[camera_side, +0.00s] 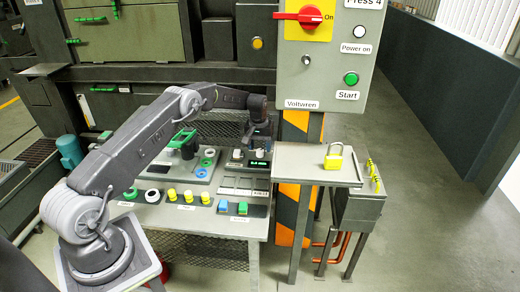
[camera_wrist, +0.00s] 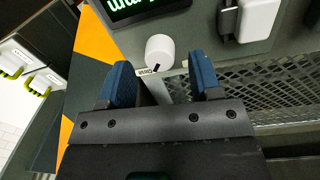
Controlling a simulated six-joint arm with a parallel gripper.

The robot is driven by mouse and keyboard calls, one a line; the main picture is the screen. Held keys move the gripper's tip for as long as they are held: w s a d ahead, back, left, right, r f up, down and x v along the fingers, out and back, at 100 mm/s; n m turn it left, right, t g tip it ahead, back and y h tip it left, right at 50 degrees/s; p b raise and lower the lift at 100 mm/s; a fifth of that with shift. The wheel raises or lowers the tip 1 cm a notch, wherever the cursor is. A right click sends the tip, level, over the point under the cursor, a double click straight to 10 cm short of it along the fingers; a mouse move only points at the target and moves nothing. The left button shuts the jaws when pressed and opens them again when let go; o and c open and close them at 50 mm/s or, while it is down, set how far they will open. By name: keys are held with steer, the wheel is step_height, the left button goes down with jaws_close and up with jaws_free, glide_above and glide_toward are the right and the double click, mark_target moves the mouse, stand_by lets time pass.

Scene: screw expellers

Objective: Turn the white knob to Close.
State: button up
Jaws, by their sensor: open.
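The white knob (camera_wrist: 160,48) is a short round cap on the dark grey panel in the wrist view. A small black pointer mark shows on its lower edge. In the side view my gripper (camera_side: 260,142) hangs over the back right of the panel, mostly hiding the knob.
A display (camera_wrist: 145,8) with green text sits beside the knob. A white switch (camera_wrist: 258,18) stands to its right, and metal mesh (camera_wrist: 280,85) lies below. In the side view, a tray with a yellow padlock (camera_side: 333,157) and a grey control box (camera_side: 328,60) stand close right.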

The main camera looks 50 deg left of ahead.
step_height(320, 180, up, 12)
steer(key=shift+s+a, duration=0.2)
steer(key=shift+r, duration=0.1)
step_height(320, 180, up, 16)
steer(key=m+t+y, duration=0.2)
steer(key=t, duration=0.2)
glide_above(258, 150)
steer(key=s+d, duration=0.2)
steer(key=s+d+r+m+t, duration=0.2)
steer(key=s+d+r+t, duration=0.1)
steer(key=s+d+r, duration=0.4)
steer(key=s+d+r+m, duration=0.2)
steer(key=s+d, duration=0.8)
steer(key=s, duration=0.2)
steer(key=s+d+f, duration=0.3)
steer(key=s+f, duration=0.1)
steer(key=s, duration=0.4)
steer(key=s+d+f+m+g+h, duration=0.1)
steer(key=s+d+f, duration=0.2)
steer(key=s, duration=0.5)
steer(key=shift+s+d+f+m+g+h, duration=0.2)
steer(key=shift+s+f+m+g+h, duration=0.1)
steer(key=shift+f, duration=0.15)
steer(key=shift+w, duration=0.15)
